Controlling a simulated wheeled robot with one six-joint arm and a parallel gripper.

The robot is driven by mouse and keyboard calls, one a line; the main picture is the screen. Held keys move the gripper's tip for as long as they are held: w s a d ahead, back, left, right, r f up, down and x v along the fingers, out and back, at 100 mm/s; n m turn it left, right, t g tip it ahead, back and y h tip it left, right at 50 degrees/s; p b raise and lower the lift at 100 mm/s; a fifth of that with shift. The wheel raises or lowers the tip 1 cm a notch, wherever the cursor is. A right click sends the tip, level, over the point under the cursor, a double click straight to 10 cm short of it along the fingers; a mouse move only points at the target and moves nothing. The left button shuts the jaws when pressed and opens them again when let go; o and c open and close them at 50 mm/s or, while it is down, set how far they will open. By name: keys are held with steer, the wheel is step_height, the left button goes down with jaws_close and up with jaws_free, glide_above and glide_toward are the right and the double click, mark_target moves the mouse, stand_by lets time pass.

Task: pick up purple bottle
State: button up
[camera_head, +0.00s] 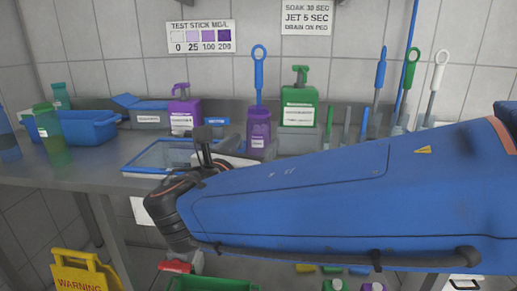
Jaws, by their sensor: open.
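The purple bottle (184,112) is a pump bottle with a pale label. It stands upright at the back of the steel counter, near the wall. A second purple container (258,128) stands to its right with a blue ring-handled brush in it. My gripper (204,138) shows only as a small dark part rising behind the bend of my blue arm. It appears in front of and to the right of the purple bottle, with a visible gap between them. Most of it is hidden by the arm, and nothing is seen held in it.
A green pump bottle (300,105) and several upright brushes stand to the right. A blue tray (160,156) lies in front of the purple bottle. A blue bin (88,127) and green bottles stand at left. A yellow warning sign (85,273) is on the floor.

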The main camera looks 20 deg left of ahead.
steer(key=shift+w+f, duration=0.15)
steer(key=shift+w, duration=2.6)
steer(key=shift+c, duration=0.3)
steer(key=c, duration=1.1)
steer(key=shift+c, duration=0.2)
step_height(320, 180, up, 10)
steer(key=shift+w+d, duration=0.85)
steer(key=shift+w, duration=0.45)
steer(key=shift+w+d, duration=0.8)
steer(key=shift+w, duration=0.55)
steer(key=shift+w+d, duration=0.85)
steer(key=shift+w, duration=0.45)
